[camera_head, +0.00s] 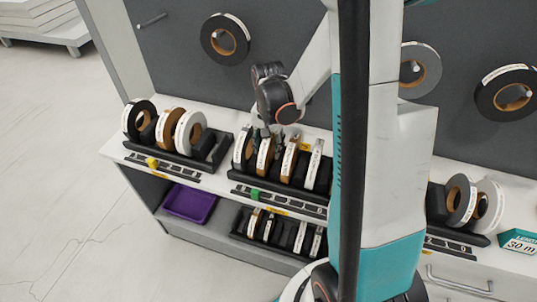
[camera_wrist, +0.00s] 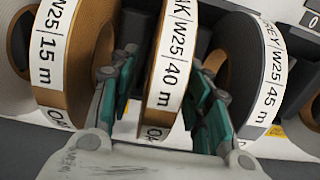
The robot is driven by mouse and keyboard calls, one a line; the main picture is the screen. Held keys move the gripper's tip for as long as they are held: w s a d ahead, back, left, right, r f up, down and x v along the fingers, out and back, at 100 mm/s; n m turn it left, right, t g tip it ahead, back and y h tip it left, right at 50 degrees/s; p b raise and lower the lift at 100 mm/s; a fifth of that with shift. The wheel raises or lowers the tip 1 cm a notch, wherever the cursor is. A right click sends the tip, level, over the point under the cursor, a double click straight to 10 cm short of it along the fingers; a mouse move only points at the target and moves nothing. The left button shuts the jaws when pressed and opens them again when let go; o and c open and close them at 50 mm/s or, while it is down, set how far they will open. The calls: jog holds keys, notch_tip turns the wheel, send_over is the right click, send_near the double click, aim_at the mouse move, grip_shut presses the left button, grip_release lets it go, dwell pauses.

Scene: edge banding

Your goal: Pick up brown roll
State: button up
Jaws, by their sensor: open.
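A brown roll (camera_wrist: 155,100) with a white label reading W25 and 40 m stands upright in the middle of the wrist view. My gripper (camera_wrist: 161,68) is open, with its teal fingers on either side of this roll; I cannot tell whether they touch it. In the head view my gripper (camera_head: 267,134) points down over the upper middle rack (camera_head: 235,175), at the brown roll (camera_head: 264,162) standing second from the left. Another brown roll (camera_wrist: 82,70), labelled 15 m, stands to the left in the wrist view.
A dark grey roll (camera_wrist: 245,65), labelled 45 m, stands close on the right in the wrist view. Other racked rolls include brown (camera_head: 170,125) and white ones (camera_head: 190,132) at left. A purple tray (camera_head: 190,203) lies below. Rolls hang on the wall panel (camera_head: 185,60).

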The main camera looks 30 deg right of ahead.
jog(key=shift+c, duration=0.5)
grip_shut()
jog(key=shift+r, duration=0.2)
